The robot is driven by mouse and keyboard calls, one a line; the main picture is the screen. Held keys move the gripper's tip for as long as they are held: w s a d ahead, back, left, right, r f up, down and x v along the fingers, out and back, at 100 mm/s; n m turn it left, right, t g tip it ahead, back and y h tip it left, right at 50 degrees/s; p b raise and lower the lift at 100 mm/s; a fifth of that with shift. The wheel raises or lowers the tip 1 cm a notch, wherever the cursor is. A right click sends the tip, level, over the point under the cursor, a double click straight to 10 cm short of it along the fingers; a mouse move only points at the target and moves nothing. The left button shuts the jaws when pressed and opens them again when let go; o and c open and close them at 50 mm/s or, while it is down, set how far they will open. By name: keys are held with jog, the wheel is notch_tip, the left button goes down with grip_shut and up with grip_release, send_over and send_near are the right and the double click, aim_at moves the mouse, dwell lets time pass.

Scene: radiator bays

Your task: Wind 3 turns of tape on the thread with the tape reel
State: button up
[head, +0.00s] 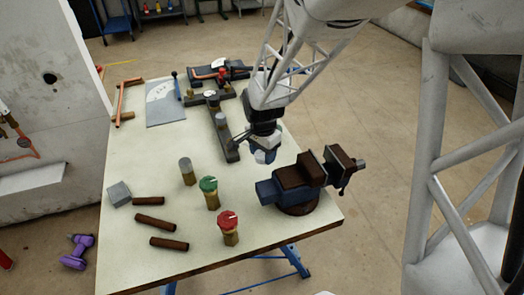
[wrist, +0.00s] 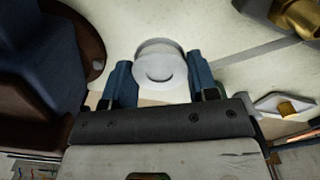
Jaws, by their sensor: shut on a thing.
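My gripper (head: 265,157) is low over the table, just left of and behind the blue and brown vise (head: 268,190). In the wrist view its two blue fingers (wrist: 161,82) are shut on a round white tape reel (wrist: 160,66), with a finger on either side. The reel is mostly hidden in the head view. A brass fitting (wrist: 298,14) shows at the top right of the wrist view. A dark rail (head: 231,150) with a fitting on it (head: 220,119) lies left of my gripper. I cannot make out which part carries the thread, or any tape on it.
A green-topped valve (head: 209,186), a red-topped valve (head: 229,222) and a grey-capped cylinder (head: 187,171) stand at the front. Several brown pipe pieces (head: 155,222) and a grey block (head: 119,194) lie at the left. A grey sheet (head: 165,105) lies at the back left.

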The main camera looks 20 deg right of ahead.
jog(key=w+a+r+n, duration=0.3)
jog(key=w+r+n, duration=0.1)
jog(key=r+n, duration=0.4)
jog(key=shift+w+a+r+n, duration=0.25)
jog(key=shift+a+n, duration=0.1)
jog(key=shift+n, duration=0.15)
jog(key=shift+f, duration=0.1)
dwell(0.4)
